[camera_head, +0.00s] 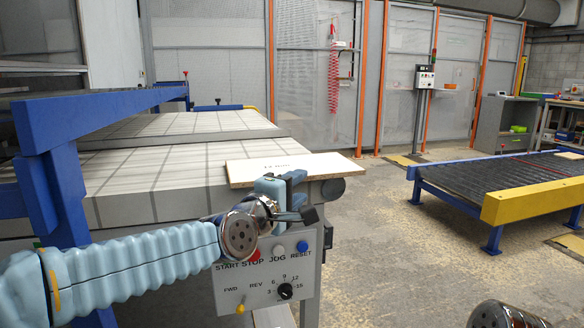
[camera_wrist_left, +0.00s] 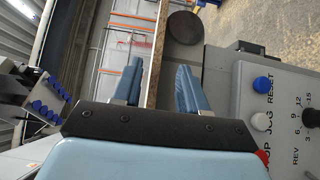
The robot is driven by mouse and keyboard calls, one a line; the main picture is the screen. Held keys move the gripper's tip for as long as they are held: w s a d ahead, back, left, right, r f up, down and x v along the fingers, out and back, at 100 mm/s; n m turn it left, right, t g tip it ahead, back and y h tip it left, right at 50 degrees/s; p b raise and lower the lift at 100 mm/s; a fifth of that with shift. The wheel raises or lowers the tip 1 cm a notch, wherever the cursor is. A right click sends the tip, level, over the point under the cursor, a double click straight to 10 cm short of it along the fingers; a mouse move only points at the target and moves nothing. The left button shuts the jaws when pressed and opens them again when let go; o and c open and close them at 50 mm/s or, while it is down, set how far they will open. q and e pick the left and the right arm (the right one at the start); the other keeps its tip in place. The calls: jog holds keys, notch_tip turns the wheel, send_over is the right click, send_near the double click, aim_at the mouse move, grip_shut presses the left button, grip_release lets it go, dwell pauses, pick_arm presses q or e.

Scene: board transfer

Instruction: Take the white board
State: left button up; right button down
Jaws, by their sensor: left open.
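The white board (camera_head: 290,166) lies flat on the near end of the tiled conveyor, its front edge reaching the end by the control panel. My left gripper (camera_head: 300,196) is at the front edge of the board, open. In the left wrist view, the thin brown edge of the board (camera_wrist_left: 156,50) runs between the two spread blue fingers of the left gripper (camera_wrist_left: 159,72), with a gap visible on both sides.
A control panel (camera_head: 262,285) with buttons and a dial is just below the left gripper; it also shows in the wrist view (camera_wrist_left: 285,110). A blue frame (camera_head: 60,190) stands at left. A low roller conveyor (camera_head: 500,208) stands at right, with clear floor between.

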aim_at(310, 178)
pick_arm(q)
jog(key=x, duration=0.2)
jog(key=p+x, duration=0.1)
jog(key=x, duration=0.2)
jog(key=shift+d+r, duration=0.15)
jog(key=shift+r, duration=0.05)
grip_shut()
